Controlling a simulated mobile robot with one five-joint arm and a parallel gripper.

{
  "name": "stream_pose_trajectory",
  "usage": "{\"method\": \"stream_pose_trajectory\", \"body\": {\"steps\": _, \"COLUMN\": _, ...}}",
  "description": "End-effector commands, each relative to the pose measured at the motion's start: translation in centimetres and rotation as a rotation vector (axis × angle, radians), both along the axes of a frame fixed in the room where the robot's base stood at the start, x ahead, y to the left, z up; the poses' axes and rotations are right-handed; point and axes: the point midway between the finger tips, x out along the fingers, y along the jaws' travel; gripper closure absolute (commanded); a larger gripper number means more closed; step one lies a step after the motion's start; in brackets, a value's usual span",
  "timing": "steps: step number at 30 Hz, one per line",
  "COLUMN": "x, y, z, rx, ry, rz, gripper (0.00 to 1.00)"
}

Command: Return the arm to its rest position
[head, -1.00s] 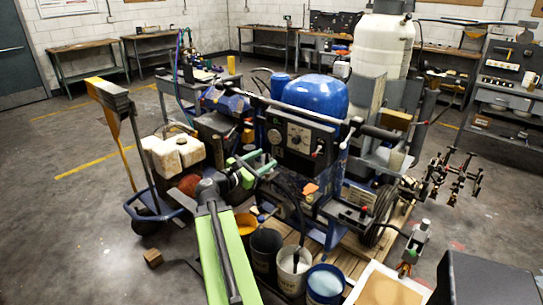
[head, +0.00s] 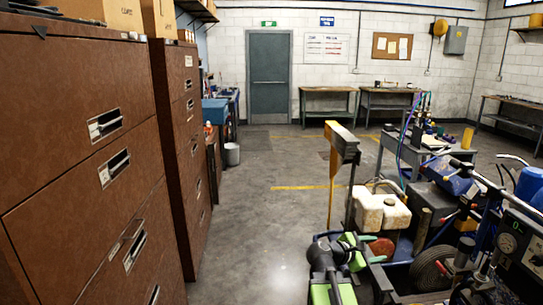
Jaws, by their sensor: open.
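My arm, green and black, rises from the bottom edge in the head view. My gripper (head: 364,250) is at its far end, with green parts spread apart and nothing visible between them. It is in front of the line striper (head: 440,235), low in the picture. The striper's white tank (head: 381,210) is just beyond the gripper. I cannot tell the exact gap between them.
Tall brown filing cabinets (head: 85,130) fill the left side. Clear grey floor (head: 262,215) lies between them and the striper, running back to a closed grey door (head: 269,75). A yellow-topped post (head: 342,140) stands beside the tank. Workbenches (head: 328,98) line the back wall.

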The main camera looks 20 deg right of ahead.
Motion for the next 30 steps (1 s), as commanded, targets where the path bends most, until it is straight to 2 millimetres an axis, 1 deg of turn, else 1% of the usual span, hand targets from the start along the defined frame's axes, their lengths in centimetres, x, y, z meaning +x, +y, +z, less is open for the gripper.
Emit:
{"method": "stream_pose_trajectory", "body": {"steps": 1, "x": 1.8, "y": 3.9, "z": -1.2, "rx": 0.092, "ry": -0.059, "rz": 0.021, "gripper": 0.48}}
{"method": "stream_pose_trajectory", "body": {"steps": 2, "x": 2.6, "y": 6.2, "z": -2.3, "rx": 0.159, "ry": -0.100, "rz": 0.022, "gripper": 0.48}}
{"method": "stream_pose_trajectory", "body": {"steps": 3, "x": 3.4, "y": 9.3, "z": -3.7, "rx": 0.251, "ry": -0.154, "rz": 0.017, "gripper": 0.48}}
{"method": "stream_pose_trajectory", "body": {"steps": 5, "x": 4.3, "y": 14.0, "z": -6.0, "rx": 0.396, "ry": -0.229, "rz": -0.012, "gripper": 0.48}}
{"method": "stream_pose_trajectory", "body": {"steps": 6, "x": 4.6, "y": 17.2, "z": -7.4, "rx": 0.498, "ry": -0.274, "rz": -0.043, "gripper": 0.48}}
{"method": "stream_pose_trajectory", "body": {"steps": 7, "x": 4.6, "y": 19.6, "z": -8.5, "rx": 0.575, "ry": -0.305, "rz": -0.075, "gripper": 0.48}}
{"method": "stream_pose_trajectory", "body": {"steps": 8, "x": 4.5, "y": 22.1, "z": -9.5, "rx": 0.652, "ry": -0.333, "rz": -0.113, "gripper": 0.48}}
{"method": "stream_pose_trajectory", "body": {"steps": 9, "x": 4.3, "y": 25.3, "z": -10.7, "rx": 0.756, "ry": -0.368, "rz": -0.176, "gripper": 0.48}}
{"method": "stream_pose_trajectory", "body": {"steps": 11, "x": 3.4, "y": 29.8, "z": -12.5, "rx": 0.907, "ry": -0.413, "rz": -0.301, "gripper": 0.48}}
{"method": "stream_pose_trajectory", "body": {"steps": 12, "x": 2.6, "y": 32.5, "z": -13.4, "rx": 1.002, "ry": -0.440, "rz": -0.411, "gripper": 0.48}}
{"method": "stream_pose_trajectory", "body": {"steps": 14, "x": 1.2, "y": 35.8, "z": -14.6, "rx": 1.129, "ry": -0.479, "rz": -0.615, "gripper": 0.48}}
{"method": "stream_pose_trajectory", "body": {"steps": 15, "x": 0.3, "y": 37.6, "z": -14.9, "rx": 1.185, "ry": -0.499, "rz": -0.744, "gripper": 0.48}}
{"method": "stream_pose_trajectory", "body": {"steps": 16, "x": -0.1, "y": 38.6, "z": -15.0, "rx": 1.210, "ry": -0.511, "rz": -0.823, "gripper": 0.48}}
{"method": "stream_pose_trajectory", "body": {"steps": 18, "x": -0.8, "y": 39.7, "z": -15.0, "rx": 1.224, "ry": -0.539, "rz": -0.948, "gripper": 0.48}}
{"method": "stream_pose_trajectory", "body": {"steps": 20, "x": -1.1, "y": 39.7, "z": -15.0, "rx": 1.208, "ry": -0.566, "rz": -1.000, "gripper": 0.48}}
{"method": "stream_pose_trajectory", "body": {"steps": 28, "x": -1.0, "y": 39.6, "z": -15.0, "rx": 1.201, "ry": -0.589, "rz": -1.022, "gripper": 0.48}}
{"method": "stream_pose_trajectory", "body": {"steps": 30, "x": -1.0, "y": 39.6, "z": -15.0, "rx": 1.200, "ry": -0.589, "rz": -1.021, "gripper": 0.57}}
